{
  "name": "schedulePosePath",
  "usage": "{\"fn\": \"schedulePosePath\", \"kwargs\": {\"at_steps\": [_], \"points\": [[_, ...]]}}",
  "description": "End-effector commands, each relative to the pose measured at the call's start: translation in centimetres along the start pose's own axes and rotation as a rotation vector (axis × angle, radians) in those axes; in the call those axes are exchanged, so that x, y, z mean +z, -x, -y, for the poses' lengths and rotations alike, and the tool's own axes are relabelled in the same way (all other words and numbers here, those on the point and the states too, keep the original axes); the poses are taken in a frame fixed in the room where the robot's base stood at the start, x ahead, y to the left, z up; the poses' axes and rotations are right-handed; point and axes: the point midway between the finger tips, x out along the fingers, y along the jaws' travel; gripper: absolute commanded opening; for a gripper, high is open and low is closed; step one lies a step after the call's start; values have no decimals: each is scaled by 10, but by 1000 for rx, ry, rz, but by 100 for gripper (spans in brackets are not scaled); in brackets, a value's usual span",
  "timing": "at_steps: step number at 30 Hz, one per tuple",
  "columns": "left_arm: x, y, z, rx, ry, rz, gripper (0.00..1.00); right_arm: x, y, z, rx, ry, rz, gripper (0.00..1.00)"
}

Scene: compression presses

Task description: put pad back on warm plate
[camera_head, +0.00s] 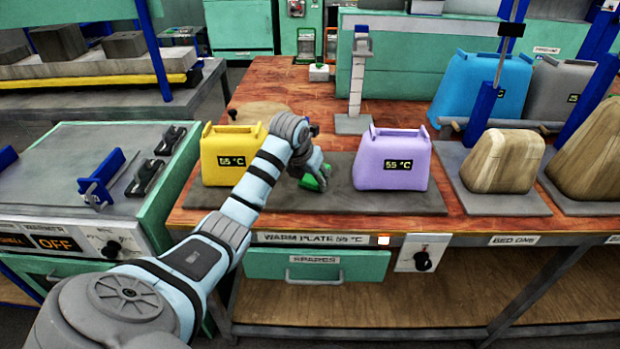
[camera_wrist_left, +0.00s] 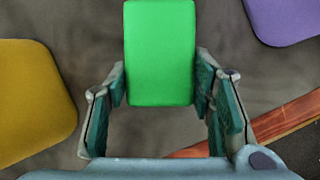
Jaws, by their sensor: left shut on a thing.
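The warm plate (camera_head: 290,198) is a dark flat slab at the front of the wooden table, labelled "WARM PLATE 55 °C". A yellow pad (camera_head: 229,160) stands on its left part and a purple pad (camera_head: 393,165) on its right part, both upright with "55 °C" displays. My left gripper (camera_head: 316,177) is between them, low over the plate, shut on a small green block (camera_wrist_left: 160,55). In the left wrist view, the fingers (camera_wrist_left: 160,98) are at both sides of the block's near end. I cannot tell whether the block touches the plate. My right gripper is out of view.
A measuring stand (camera_head: 357,85) stands behind the plate. To the right, a tan pad (camera_head: 505,160) sits on another dark plate, with blue (camera_head: 484,85) and grey (camera_head: 556,92) pads behind. A warmer cabinet (camera_head: 75,175) is at left. Bare plate lies around the green block.

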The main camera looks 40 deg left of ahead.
Motion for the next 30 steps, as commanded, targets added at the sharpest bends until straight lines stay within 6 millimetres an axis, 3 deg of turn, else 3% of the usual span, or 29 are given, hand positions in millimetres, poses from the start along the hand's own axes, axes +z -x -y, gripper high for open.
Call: {"fn": "schedulePosePath", "kwargs": {"at_steps": [1, 13, 14, 18, 30], "points": [[-10, -8, 1, -3, -1, -29, 4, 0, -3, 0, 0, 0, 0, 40], [-14, -12, 4, -8, -3, -36, 4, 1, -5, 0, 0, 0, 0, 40], [-14, -12, 4, -8, -3, -36, 50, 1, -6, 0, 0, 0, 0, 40], [-14, -12, 2, -6, -2, -36, 72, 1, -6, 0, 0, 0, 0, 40], [-12, -10, -1, 0, 2, -28, 72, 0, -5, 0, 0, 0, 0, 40]]}}
